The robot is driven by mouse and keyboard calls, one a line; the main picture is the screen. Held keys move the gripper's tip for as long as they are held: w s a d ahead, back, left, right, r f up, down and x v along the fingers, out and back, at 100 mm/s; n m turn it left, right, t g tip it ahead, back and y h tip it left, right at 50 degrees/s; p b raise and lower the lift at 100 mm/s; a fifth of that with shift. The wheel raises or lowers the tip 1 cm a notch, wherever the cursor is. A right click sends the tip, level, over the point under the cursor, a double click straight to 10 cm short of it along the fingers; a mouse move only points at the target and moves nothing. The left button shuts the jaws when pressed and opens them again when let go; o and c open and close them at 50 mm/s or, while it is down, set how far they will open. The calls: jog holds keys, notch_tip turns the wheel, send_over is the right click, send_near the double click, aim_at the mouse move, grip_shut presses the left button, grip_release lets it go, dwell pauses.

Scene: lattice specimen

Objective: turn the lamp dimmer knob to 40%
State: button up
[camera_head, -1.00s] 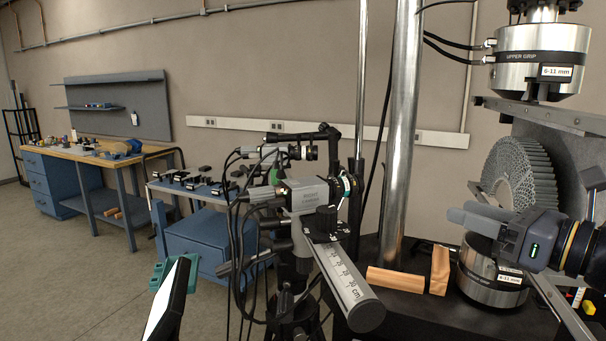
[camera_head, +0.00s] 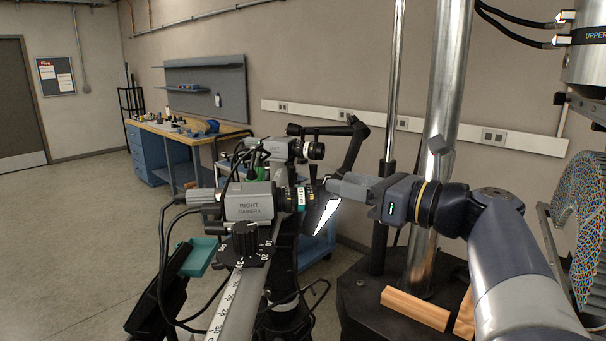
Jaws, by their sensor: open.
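My gripper (camera_head: 342,187) points left, its grey fingers apart with nothing seen between them. It is just right of the lens of the camera labelled RIGHT CAMERA (camera_head: 249,203) and above a lit white lamp panel (camera_head: 326,214). A black knob (camera_head: 245,238) stands on a plate with numbers, below that camera, to the left of and lower than my gripper. I cannot tell whether it is the lamp dimmer knob, and its setting is too small to read. A second dark panel (camera_head: 162,290) is seen at the lower left. My gripper touches no knob that I can see.
A ruled metal rail (camera_head: 235,305) runs toward me under the cameras, with black cables hanging beside it. A second camera (camera_head: 270,151) stands behind. A steel column (camera_head: 437,120) and wooden blocks (camera_head: 415,308) are at the right. The floor at left is clear.

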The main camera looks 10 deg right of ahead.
aim_at(323, 182)
jog(key=shift+p+x, duration=0.35)
jog(key=shift+x, duration=2.45)
jog(key=shift+s, duration=0.1)
jog(key=shift+c, duration=0.3)
grip_shut()
